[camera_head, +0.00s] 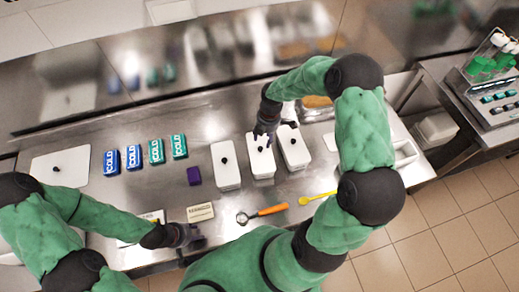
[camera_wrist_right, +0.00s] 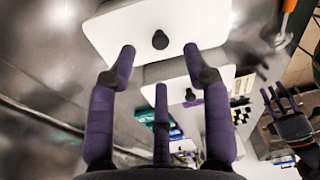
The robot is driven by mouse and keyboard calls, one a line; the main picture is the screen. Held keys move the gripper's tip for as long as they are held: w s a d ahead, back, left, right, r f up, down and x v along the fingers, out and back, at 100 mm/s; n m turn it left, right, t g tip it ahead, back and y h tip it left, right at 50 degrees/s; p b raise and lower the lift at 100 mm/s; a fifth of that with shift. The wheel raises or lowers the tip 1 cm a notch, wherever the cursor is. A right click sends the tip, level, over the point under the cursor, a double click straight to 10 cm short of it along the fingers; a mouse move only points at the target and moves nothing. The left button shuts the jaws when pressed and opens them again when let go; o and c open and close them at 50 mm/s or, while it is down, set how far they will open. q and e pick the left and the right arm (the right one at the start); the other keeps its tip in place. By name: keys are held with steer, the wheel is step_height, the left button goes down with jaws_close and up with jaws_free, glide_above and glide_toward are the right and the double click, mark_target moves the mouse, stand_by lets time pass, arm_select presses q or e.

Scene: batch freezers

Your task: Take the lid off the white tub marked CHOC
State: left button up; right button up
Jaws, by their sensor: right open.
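Three white tubs stand in a row on the steel counter: the left tub (camera_head: 226,178), the middle tub (camera_head: 262,172) and the right tub (camera_head: 298,158). Each has a white lid with a black knob. No CHOC marking is readable. My right gripper (camera_head: 266,130) is open and empty, at the far end of the middle tub in the head view. In the right wrist view its fingertips (camera_wrist_right: 160,53) lie either side of a lid's black knob (camera_wrist_right: 160,40), not closed on it. My left gripper (camera_head: 190,236) is low at the counter's front edge, its fingers apart and empty.
Blue packs (camera_head: 133,158), green packs (camera_head: 179,147) and a purple block (camera_head: 194,176) stand left of the tubs. A card (camera_head: 200,212), an orange-handled tool (camera_head: 271,210) and a yellow spoon (camera_head: 318,197) lie in front. A white board (camera_head: 61,167) lies at the far left.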

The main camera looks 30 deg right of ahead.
mark_target(261, 148)
steer(key=shift+w+a+f, duration=0.1)
steer(key=shift+a+f, duration=0.1)
steer(key=shift+f, duration=1)
steer(key=shift+w+a+f, duration=0.1)
steer(key=shift+a+f, duration=0.15)
steer(key=shift+f, duration=0.95)
steer(key=shift+w+a+f, duration=0.1)
steer(key=shift+a+f, duration=0.1)
steer(key=shift+f, duration=1)
steer(key=shift+s, duration=0.1)
jaws_close()
